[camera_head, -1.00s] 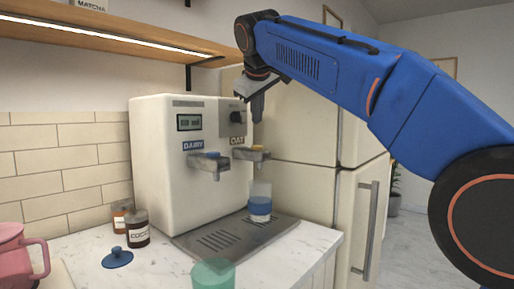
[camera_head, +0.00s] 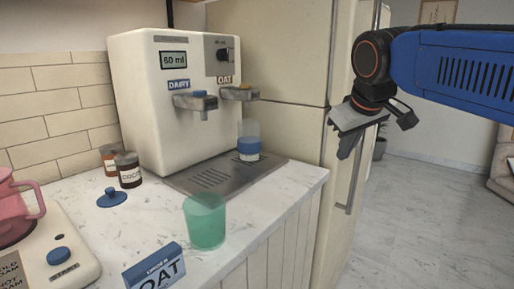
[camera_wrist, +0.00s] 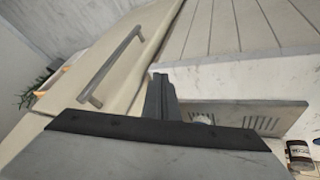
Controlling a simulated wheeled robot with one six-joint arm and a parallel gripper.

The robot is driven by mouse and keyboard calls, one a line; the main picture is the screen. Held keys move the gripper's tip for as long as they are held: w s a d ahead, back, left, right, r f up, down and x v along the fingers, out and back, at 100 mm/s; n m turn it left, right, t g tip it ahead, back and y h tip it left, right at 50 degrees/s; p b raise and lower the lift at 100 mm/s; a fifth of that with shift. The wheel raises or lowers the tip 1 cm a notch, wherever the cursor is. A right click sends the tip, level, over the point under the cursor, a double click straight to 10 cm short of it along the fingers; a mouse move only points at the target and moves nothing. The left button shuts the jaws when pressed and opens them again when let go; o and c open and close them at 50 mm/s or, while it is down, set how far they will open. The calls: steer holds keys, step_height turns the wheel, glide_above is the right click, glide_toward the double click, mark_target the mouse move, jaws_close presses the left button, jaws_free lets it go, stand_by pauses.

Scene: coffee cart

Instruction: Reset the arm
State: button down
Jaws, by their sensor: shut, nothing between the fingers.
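My gripper (camera_head: 349,147) is shut and empty. It hangs in the air to the right of the counter, in front of the cream fridge (camera_head: 287,65) in the head view. Its closed fingers (camera_wrist: 160,97) also show in the wrist view, with the fridge handle (camera_wrist: 112,62) beyond them. My blue arm reaches in from the right edge of the head view. The fingers touch nothing that I can see.
Open floor (camera_head: 430,210) lies right.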

steer(key=s+d+f+m, duration=0.2)
steer(key=s+d+f, duration=0.2)
steer(key=s+f, duration=0.6)
steer(key=s+d+f+m+g, duration=0.1)
steer(key=s+d+f+m, duration=0.1)
steer(key=s+f, duration=0.8)
step_height(320, 180, down, 6)
steer(key=shift+s+d+m+g, duration=0.3)
steer(key=shift+d+m, duration=0.1)
steer(key=shift+d, duration=0.45)
